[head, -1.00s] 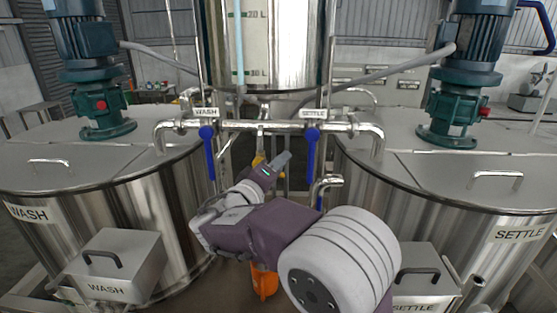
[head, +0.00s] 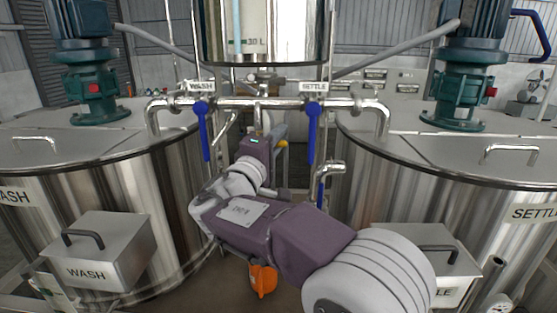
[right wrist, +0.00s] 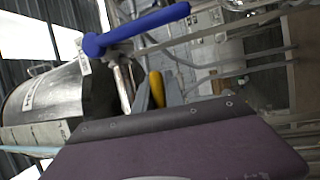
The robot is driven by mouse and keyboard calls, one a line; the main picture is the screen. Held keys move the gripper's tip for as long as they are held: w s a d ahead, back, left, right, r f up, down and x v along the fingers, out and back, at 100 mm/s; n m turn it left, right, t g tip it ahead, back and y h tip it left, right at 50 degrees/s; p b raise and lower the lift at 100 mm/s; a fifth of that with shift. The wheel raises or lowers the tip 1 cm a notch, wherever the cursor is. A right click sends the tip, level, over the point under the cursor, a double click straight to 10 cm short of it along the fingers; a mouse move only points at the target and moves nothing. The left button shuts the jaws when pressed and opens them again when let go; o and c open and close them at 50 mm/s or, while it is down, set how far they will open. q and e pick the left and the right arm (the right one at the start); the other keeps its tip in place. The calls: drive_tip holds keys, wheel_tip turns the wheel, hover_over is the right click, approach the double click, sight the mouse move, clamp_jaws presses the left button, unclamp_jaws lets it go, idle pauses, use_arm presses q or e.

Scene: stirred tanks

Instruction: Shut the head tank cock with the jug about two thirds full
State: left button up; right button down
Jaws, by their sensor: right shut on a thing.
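The head tank (head: 290,35) hangs at the top centre, with a pale blue sight tube (head: 237,30) on it. Beneath its pipework is a yellow cock lever (head: 283,143), mostly hidden by my right gripper (head: 281,132). The gripper is shut on this lever; the yellow lever also shows between the fingers in the right wrist view (right wrist: 157,88). An orange jug (head: 263,281) stands low below my right arm, partly covered by it. Its fill level cannot be seen. My left gripper is not in view.
Two blue valve handles, wash (head: 203,130) and settle (head: 313,135), hang down on either side of my gripper. The wash tank (head: 120,190) stands left and the settle tank (head: 400,185) right, leaving a narrow gap for my arm.

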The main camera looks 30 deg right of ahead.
drive_tip(key=shift+r, duration=0.15)
drive_tip(key=c, duration=1.4)
unclamp_jaws()
drive_tip(key=b+v, duration=0.4)
drive_tip(key=v, duration=0.5)
